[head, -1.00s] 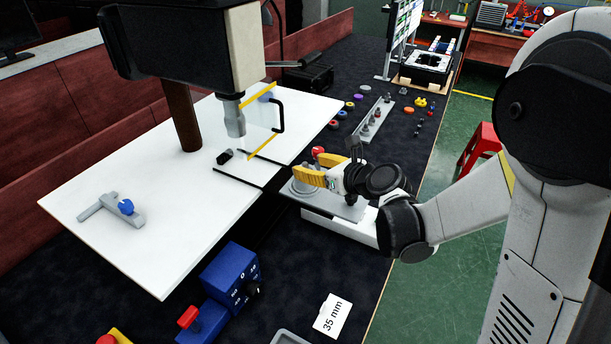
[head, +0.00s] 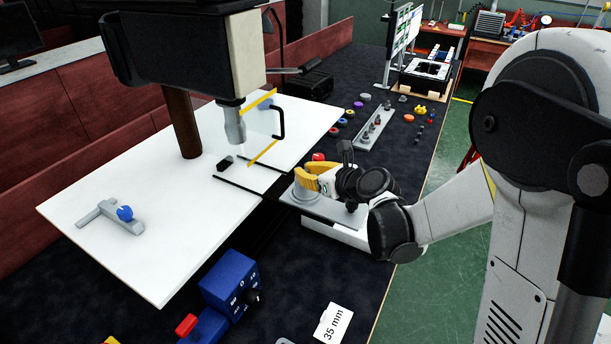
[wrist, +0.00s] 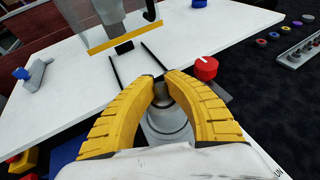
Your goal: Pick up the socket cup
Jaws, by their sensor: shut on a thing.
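The socket cup appears to be the silvery grey round piece (wrist: 162,95) between my yellow fingers in the wrist view. Its lower part widens into a stepped grey disc (wrist: 167,128), and whether disc and piece are one object I cannot tell. My gripper (wrist: 161,80) is shut on the upper, narrower part, with one curved finger on each side. In the head view my gripper (head: 303,174) is above a round grey base (head: 303,196) on a grey plate (head: 340,211). The fingers hide much of the cup there.
A red knob (wrist: 206,68) stands just right of my fingers. The white tabletop (head: 130,240) lies to the left, under a machine head with a yellow-edged clear guard (head: 262,125). A grey rail with knobs (head: 375,130) is farther back. A blue control box (head: 230,278) stands in front.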

